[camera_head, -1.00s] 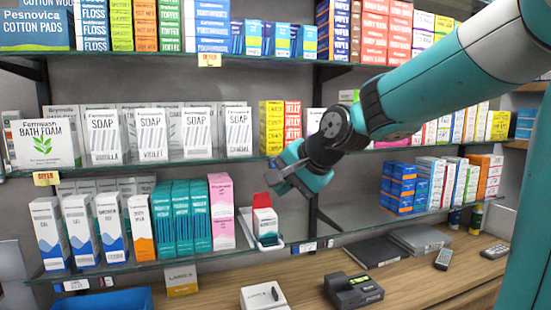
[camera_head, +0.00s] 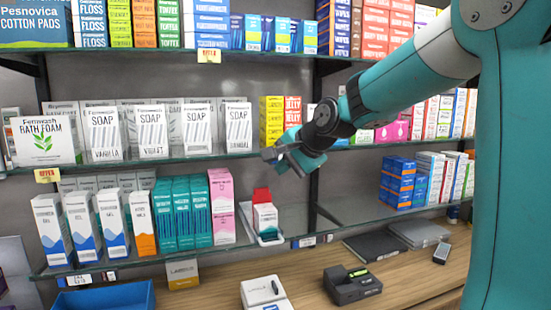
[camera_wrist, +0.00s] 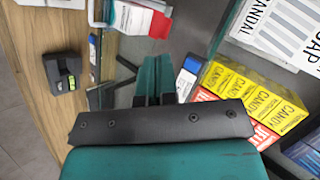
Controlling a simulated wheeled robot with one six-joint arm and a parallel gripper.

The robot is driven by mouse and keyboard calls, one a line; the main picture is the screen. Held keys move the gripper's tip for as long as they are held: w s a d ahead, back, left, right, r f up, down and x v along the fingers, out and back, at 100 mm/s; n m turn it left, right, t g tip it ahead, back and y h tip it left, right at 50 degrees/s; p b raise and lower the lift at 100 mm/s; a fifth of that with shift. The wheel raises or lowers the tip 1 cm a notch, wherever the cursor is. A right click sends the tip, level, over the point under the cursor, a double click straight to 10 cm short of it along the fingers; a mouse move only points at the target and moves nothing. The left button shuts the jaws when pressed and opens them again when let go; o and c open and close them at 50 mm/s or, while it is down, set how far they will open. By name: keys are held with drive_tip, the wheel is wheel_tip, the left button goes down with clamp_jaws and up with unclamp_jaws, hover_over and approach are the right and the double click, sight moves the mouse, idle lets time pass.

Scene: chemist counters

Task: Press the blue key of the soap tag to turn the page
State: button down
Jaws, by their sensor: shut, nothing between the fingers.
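White soap boxes (camera_head: 151,131) stand in a row on the middle shelf, and one shows at the top right of the wrist view (camera_wrist: 275,32). In the wrist view a small white and blue tag (camera_wrist: 187,76) sits by the shelf edge, beside the yellow candy boxes. In the head view my gripper hides that stretch of edge. My gripper (camera_head: 279,162) is shut and empty in front of the middle shelf edge. In the wrist view its fingers (camera_wrist: 154,82) appear just left of the tag; I cannot tell whether they touch it.
Yellow candy boxes (camera_head: 271,121) stand close behind my gripper. Another tag (camera_head: 306,242) is on the lower shelf edge, near a white tray with a red-topped box (camera_head: 264,214). The wooden counter below holds a dark device (camera_head: 352,285) and a blue bin (camera_head: 104,298).

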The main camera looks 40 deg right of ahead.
drive_tip(key=shift+w+d+p, duration=0.25)
drive_tip(key=shift+w, duration=0.7)
drive_tip(key=shift+w+d+p, duration=0.2)
drive_tip(key=shift+w+d, duration=0.05)
drive_tip(key=shift+w, duration=0.65)
idle(0.6)
drive_tip(key=shift+w+d, duration=0.1)
drive_tip(key=shift+w, duration=0.3)
drive_tip(key=shift+w+d+p, duration=0.1)
drive_tip(key=shift+w+p, duration=0.3)
idle(0.7)
drive_tip(key=shift+s, duration=0.1)
drive_tip(key=shift+s+a+b, duration=0.2)
drive_tip(key=shift+s+b, duration=0.1)
drive_tip(key=shift+s, duration=0.4)
drive_tip(key=shift+s, duration=0.1)
drive_tip(key=s, duration=0.2)
drive_tip(key=s+a+b, duration=0.1)
drive_tip(key=s, duration=0.1)
drive_tip(key=shift+s+a, duration=0.2)
drive_tip(key=shift+s, duration=0.15)
